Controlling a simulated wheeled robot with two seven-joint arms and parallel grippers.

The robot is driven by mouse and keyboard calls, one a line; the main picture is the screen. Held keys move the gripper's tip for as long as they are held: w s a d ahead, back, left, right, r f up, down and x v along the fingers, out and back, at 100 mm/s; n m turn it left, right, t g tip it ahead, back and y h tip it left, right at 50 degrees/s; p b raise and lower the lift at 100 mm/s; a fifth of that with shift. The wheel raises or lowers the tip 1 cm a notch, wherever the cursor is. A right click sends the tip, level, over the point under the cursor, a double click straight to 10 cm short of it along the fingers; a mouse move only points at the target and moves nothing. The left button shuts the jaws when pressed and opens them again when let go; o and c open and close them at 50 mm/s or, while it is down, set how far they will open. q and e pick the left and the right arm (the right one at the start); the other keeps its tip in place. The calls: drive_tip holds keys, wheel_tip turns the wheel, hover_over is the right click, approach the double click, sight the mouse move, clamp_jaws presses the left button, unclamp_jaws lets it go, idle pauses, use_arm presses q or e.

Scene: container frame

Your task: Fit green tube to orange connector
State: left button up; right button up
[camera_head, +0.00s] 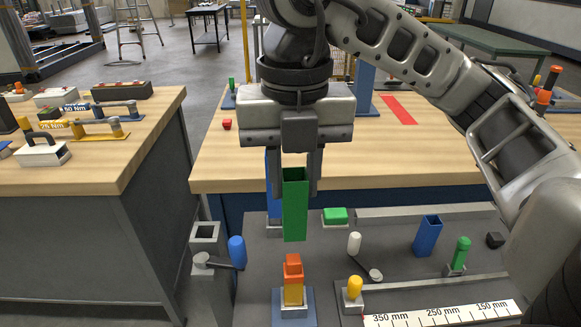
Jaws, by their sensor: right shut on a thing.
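The green tube (295,212) is an upright, open-topped square tube. My right gripper (295,180) points down and is shut on its upper part. The orange connector (293,268) stands upright on a blue-grey base (293,305) at the front of the grey work surface. The tube hangs above the connector in the picture, with a visible gap between its lower end and the connector's top. The exact depth offset between them is hard to tell. My left gripper is not in view.
A blue tube (427,236), a green peg (460,252), a white peg (354,243) and a yellow peg (354,287) stand to the right. A blue-tipped lever (237,252) and a grey square socket (205,234) are at left. A ruler strip (440,315) lies in front.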

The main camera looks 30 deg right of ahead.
use_arm(q)
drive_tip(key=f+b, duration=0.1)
drive_tip(key=b, duration=0.1)
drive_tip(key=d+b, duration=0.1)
drive_tip(key=b, duration=0.1)
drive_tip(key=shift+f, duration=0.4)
use_arm(e)
wheel_tip(320, 180, down, 5)
drive_tip(key=shift+f, duration=0.1)
use_arm(q)
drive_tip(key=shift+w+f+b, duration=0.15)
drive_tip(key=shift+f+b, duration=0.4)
drive_tip(key=shift+b, duration=0.1)
use_arm(e)
drive_tip(key=shift+f, duration=0.5)
use_arm(q)
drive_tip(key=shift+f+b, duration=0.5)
drive_tip(key=shift+b, duration=0.5)
use_arm(e)
drive_tip(key=shift+f, duration=1.1)
drive_tip(key=o, duration=1.6)
drive_tip(key=shift+o, duration=0.2)
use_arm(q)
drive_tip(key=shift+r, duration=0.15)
